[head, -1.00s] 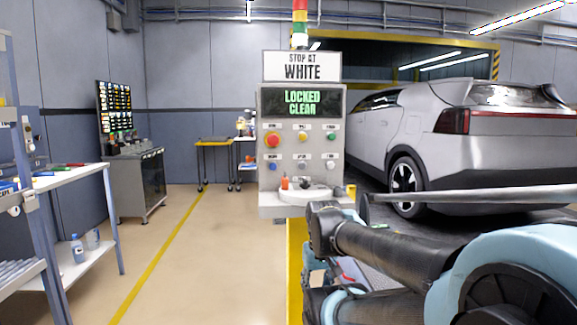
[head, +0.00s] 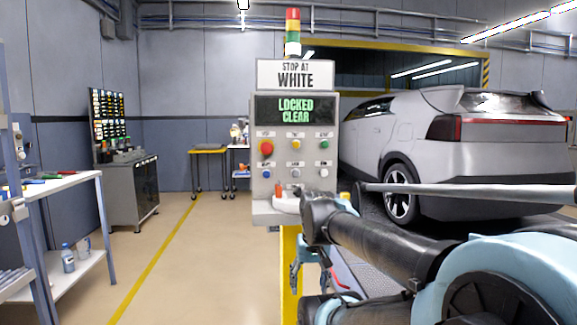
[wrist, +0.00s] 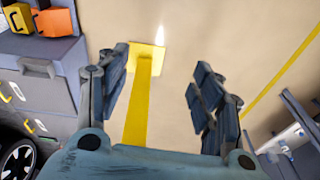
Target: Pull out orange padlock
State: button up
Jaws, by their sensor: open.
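A small orange item (head: 278,190) stands on the white ledge (head: 263,208) at the foot of the control panel (head: 263,170). It is too small to tell whether it is the padlock. My gripper is open and empty in the wrist view (wrist: 158,82), its fingers spread over bare floor and a yellow post. The wrist view shows no padlock between the fingers.
The panel has several buttons and a screen reading "LOCKED CLEAR". A grey car (head: 480,165) stands at right. A workbench (head: 75,184) is at left. The floor at centre left is clear.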

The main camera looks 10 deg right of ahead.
jog(key=w+r+m+g+y, duration=0.1)
jog(key=w+r+m, duration=0.4)
jog(key=w+r, duration=0.45)
jog(key=w+r+m+y, duration=0.1)
jog(key=w+r+m, duration=0.3)
jog(key=w+r, duration=0.55)
jog(key=m+y, duration=0.2)
jog(key=m, duration=0.6)
send_near(278, 185)
jog(key=shift+g, duration=0.4)
jog(key=x, duration=0.6)
jog(key=w+x, duration=0.1)
jog(key=x, duration=0.3)
jog(key=shift+d+f, duration=0.1)
jog(key=shift+f, duration=0.05)
jog(key=c, duration=1.2)
jog(key=shift+o, duration=1.3)
jog(key=shift+r, duration=0.4)
